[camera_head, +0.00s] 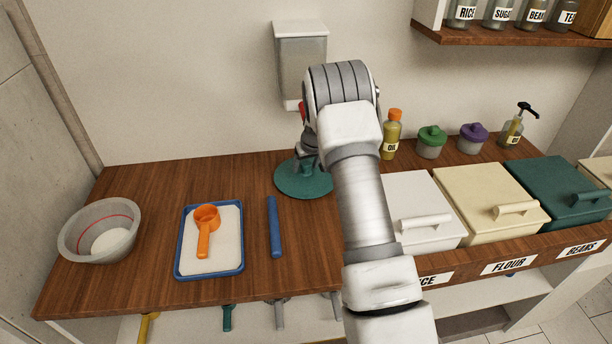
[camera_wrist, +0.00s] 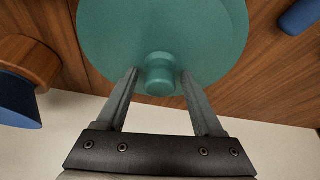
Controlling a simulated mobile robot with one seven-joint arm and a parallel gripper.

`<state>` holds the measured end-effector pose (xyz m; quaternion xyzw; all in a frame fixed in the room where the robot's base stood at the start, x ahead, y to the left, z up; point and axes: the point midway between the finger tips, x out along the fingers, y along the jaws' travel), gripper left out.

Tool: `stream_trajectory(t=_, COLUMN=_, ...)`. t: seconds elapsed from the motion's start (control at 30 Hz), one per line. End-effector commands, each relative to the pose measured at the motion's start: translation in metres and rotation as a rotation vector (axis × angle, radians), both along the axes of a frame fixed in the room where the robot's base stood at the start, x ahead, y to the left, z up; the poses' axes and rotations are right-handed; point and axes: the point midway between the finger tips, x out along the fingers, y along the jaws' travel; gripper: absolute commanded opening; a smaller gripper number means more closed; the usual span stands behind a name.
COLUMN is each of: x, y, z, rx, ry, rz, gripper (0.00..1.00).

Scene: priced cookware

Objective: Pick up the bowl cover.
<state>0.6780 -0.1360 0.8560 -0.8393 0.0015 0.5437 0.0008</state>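The bowl cover (camera_head: 290,187) is a flat teal disc with a round knob on top. It lies on the wooden counter near the back wall, and fills the top of the wrist view (camera_wrist: 105,30). My gripper (camera_wrist: 160,77) is at the cover, its two fingers on either side of the knob. Small gaps show between the fingers and the knob, so it looks open. In the head view my arm partly hides the cover and the fingers.
A bowl (camera_head: 72,240), a blue-rimmed tray (camera_head: 183,262) with an orange scoop (camera_head: 204,240), and a blue stick (camera_head: 274,228) lie left. An oil bottle (camera_head: 391,140), lidded jars (camera_head: 431,146) and bins (camera_head: 415,205) stand right. A dispenser (camera_head: 301,50) hangs behind my arm.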

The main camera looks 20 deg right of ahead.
Motion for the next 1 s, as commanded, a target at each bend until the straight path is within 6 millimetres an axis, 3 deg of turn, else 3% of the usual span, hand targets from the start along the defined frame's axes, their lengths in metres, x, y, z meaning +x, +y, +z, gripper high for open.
stream_trajectory(t=0.03, x=0.0000, y=0.0000, z=0.0001, rx=0.000, ry=0.000, rz=0.000, gripper=0.58)
stream_trajectory(t=0.37, x=-0.0002, y=0.0000, z=0.0002, rx=0.000, ry=0.000, rz=0.000, gripper=0.00)
stream_trajectory(t=1.0, x=-0.0046, y=-0.0005, z=0.0055, rx=0.000, ry=-0.001, rz=-0.001, gripper=0.00)
